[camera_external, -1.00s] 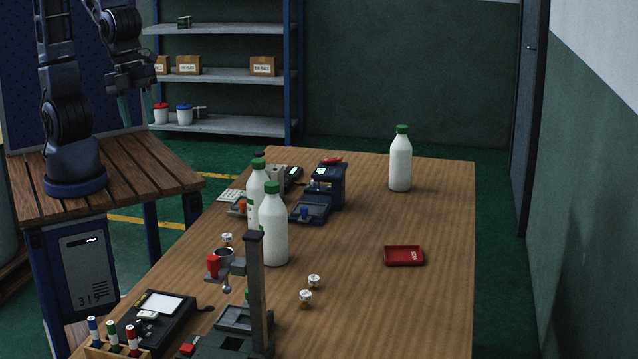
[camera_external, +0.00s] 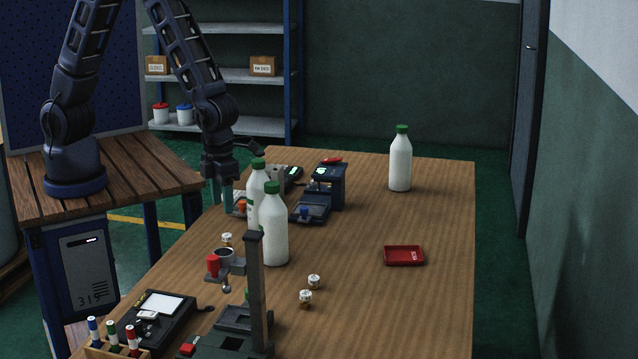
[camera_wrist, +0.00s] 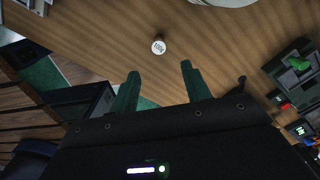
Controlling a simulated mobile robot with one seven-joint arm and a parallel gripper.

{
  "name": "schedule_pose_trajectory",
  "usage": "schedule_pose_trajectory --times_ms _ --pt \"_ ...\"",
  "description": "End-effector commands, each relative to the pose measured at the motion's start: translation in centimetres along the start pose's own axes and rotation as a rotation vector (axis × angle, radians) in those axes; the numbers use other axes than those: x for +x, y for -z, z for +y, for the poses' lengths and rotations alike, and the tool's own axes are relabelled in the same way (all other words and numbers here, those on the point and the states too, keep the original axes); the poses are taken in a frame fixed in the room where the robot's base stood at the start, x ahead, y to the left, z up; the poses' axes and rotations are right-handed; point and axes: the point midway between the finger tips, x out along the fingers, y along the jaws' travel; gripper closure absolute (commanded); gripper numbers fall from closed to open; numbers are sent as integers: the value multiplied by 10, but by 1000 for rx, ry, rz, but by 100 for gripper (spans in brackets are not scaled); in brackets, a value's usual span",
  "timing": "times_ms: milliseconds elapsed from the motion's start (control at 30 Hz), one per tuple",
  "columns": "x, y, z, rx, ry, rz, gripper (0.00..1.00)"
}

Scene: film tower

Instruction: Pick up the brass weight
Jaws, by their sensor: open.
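Small brass-coloured cylinders with white labelled tops stand on the wooden table (camera_external: 390,310). One weight (camera_external: 227,239) is at the left, near two white bottles. Two others, a nearer one (camera_external: 305,297) and a farther one (camera_external: 314,281), stand close together mid-table. In the wrist view a single weight (camera_wrist: 158,46) stands upright on the table, beyond and roughly between the fingertips; its label is too small to read surely. My gripper (camera_external: 226,196) is at the table's left edge, behind the bottles. In the wrist view my gripper (camera_wrist: 160,72) has its two green fingers apart, with nothing between them.
A front bottle (camera_external: 273,228) and another bottle (camera_external: 256,190) stand close to the left weight. A third bottle (camera_external: 400,160) stands at the back right. A red tray (camera_external: 404,256) lies at the right. A dark stand (camera_external: 255,295) rises in front. The table's right side is mostly clear.

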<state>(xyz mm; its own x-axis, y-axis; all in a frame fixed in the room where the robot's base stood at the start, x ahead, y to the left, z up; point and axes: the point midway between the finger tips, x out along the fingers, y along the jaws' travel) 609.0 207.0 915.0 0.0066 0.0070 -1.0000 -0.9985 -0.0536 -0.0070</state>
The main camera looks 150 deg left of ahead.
Motion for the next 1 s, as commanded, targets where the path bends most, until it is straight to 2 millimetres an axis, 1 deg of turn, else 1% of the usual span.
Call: schedule_pose_trajectory --times_ms 33,100,267,500,633,867,1000 --pt "6 -3 0 14 -4 4 52" --pt "11 -6 1 30 -7 6 52" --pt "25 -7 1 40 -9 8 52" --pt "56 -7 1 39 -9 8 52" --pt "66 -7 1 39 -9 7 52" --pt "74 -6 1 39 -8 7 52" --pt "88 -5 1 38 -9 8 52"
